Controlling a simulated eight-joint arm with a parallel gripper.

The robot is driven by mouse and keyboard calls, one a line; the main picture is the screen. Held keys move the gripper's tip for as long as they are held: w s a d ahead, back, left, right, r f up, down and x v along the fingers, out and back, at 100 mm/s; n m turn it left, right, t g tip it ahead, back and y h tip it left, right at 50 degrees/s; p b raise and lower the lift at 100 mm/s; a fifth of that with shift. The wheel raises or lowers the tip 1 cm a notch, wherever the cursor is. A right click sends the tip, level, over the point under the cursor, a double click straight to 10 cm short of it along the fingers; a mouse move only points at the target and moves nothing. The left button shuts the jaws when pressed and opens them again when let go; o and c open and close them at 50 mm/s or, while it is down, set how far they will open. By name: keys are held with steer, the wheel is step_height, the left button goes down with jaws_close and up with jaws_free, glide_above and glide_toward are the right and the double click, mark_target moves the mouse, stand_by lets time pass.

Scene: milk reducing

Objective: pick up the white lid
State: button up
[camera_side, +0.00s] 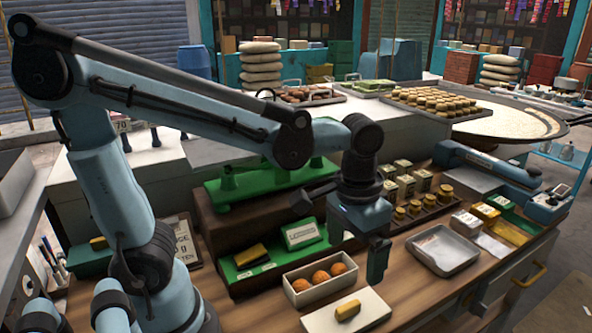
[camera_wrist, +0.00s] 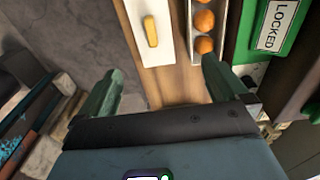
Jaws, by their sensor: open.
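The white lid (camera_side: 372,311), a flat plate with a yellow handle (camera_side: 348,309), lies on the wooden counter at the front edge in the side view. In the wrist view the lid (camera_wrist: 138,15) and its handle (camera_wrist: 151,31) are at the top, ahead of the fingers. My gripper (camera_side: 362,247) is above the counter, behind and above the lid in the side view. In the wrist view its green fingers (camera_wrist: 162,82) are wide apart with nothing between them. The gripper does not touch the lid.
A white open box with orange balls (camera_side: 320,277) stands beside the lid; the balls (camera_wrist: 204,20) also show in the wrist view. A green "LOCKED" box (camera_side: 302,234) is behind it. A metal tray (camera_side: 443,250) and small tins (camera_side: 400,212) lie to the right.

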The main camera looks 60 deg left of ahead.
glide_above(351, 304)
steer(key=shift+g, duration=0.3)
steer(key=f, duration=0.7)
steer(key=shift+w+a, duration=0.15)
steer(key=shift+a, duration=0.15)
steer(key=shift+d+f, duration=0.15)
steer(key=shift+f, duration=1.2)
steer(key=shift+d+f, duration=0.15)
steer(key=shift+f, duration=1.15)
steer(key=c, duration=1)
steer(key=shift+c, duration=0.2)
steer(key=shift+s+r, duration=0.15)
steer(key=shift+s, duration=0.05)
